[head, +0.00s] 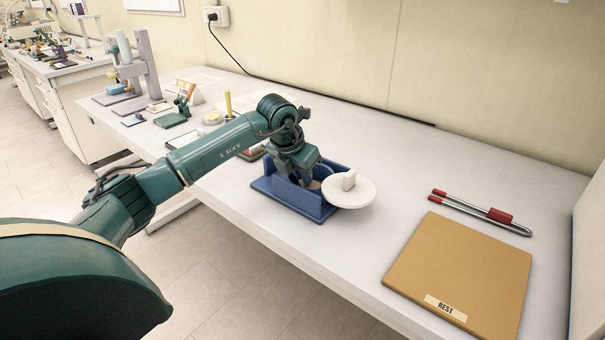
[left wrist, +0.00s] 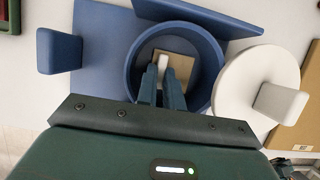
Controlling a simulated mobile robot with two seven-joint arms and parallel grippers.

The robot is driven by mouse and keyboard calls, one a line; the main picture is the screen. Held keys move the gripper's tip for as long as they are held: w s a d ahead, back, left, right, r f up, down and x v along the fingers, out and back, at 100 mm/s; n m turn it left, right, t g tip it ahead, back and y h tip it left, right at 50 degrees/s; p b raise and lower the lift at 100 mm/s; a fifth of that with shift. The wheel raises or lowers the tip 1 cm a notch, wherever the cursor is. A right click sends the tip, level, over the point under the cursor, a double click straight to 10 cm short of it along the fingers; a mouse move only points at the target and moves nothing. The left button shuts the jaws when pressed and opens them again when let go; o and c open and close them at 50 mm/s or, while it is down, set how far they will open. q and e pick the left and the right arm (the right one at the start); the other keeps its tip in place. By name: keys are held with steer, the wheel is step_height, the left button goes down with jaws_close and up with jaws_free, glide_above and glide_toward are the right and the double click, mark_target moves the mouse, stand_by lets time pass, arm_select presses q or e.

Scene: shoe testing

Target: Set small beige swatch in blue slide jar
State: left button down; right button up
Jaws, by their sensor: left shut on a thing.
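The blue slide jar (head: 312,207) stands on the white bench, on a blue base with an upright back plate. In the left wrist view its round opening (left wrist: 216,66) is uncovered. The small beige swatch (left wrist: 184,60) shows inside that opening, with a pale tab (left wrist: 163,62) between my fingertips. My left gripper (left wrist: 164,84) is shut on the swatch by this tab, over the jar. In the head view the left gripper (head: 304,178) hides most of the opening and the swatch. I cannot tell whether the swatch touches the jar's floor. My right gripper is not in view.
A round white lid (head: 352,195) with a knob is at the jar's right side. A tan board (head: 462,270) labelled REST lies at right, with red-gripped tongs (head: 482,212) behind it. Several small items stand at the bench's far left. Bench between jar and board is clear.

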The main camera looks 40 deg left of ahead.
arm_select(q)
steer(key=shift+f, duration=0.45)
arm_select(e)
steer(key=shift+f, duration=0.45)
arm_select(q)
steer(key=c, duration=1.5)
jaws_free()
steer(key=shift+o, duration=0.2)
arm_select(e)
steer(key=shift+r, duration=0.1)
arm_select(q)
steer(key=b+v, duration=0.1)
steer(key=v, duration=1.2)
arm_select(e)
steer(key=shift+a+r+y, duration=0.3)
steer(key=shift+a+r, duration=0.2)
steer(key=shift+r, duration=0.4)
arm_select(q)
steer(key=shift+s, duration=0.1)
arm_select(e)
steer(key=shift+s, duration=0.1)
